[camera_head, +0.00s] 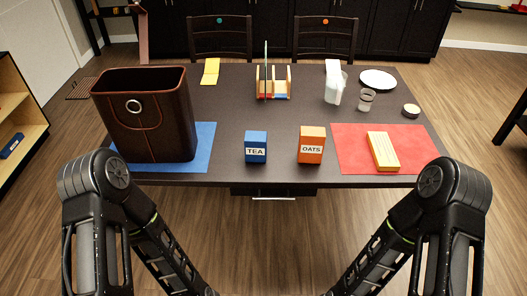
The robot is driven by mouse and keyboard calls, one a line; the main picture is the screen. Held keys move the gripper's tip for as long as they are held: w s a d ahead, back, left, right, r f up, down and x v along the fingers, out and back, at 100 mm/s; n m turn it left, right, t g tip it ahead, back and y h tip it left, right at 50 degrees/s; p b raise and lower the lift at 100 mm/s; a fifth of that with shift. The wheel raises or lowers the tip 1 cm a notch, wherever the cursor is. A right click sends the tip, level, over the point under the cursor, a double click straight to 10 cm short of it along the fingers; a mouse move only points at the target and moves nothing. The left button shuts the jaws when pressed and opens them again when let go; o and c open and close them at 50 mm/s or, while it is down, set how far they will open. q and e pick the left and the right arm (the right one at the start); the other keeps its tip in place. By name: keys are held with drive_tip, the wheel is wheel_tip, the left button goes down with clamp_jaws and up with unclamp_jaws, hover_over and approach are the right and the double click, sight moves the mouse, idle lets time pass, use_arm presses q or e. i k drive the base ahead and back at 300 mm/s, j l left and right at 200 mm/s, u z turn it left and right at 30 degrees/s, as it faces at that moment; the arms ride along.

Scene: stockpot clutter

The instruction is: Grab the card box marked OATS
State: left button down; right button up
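The OATS card box (311,146) is orange with a white label and stands upright near the front edge of the dark table, right of centre. The TEA box (256,147) is blue and stands upright to its left, with a gap between them. Neither arm touches the OATS box.
A tall brown bin (148,118) stands on a blue mat (205,143) at left. A yellow block (382,151) lies on a red mat (350,140) at right. Behind are a wooden rack (273,95), a white jug (335,88), a glass (366,100) and a plate (378,79). The table's middle is clear.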

sight(312, 141)
drive_tip(key=z, duration=0.35)
drive_tip(key=i+j+z, duration=0.1)
drive_tip(key=z, duration=0.35)
drive_tip(key=j+z, duration=0.4)
drive_tip(key=i+j+z, duration=0.1)
drive_tip(key=z, duration=0.35)
drive_tip(key=j+z, duration=0.3)
drive_tip(key=z, duration=0.15)
drive_tip(key=k+j+z, duration=0.1)
drive_tip(key=j, duration=0.4)
drive_tip(key=k+j+z, duration=0.1)
drive_tip(key=j, duration=0.35)
drive_tip(key=k+j+z, duration=0.1)
drive_tip(key=j, duration=0.4)
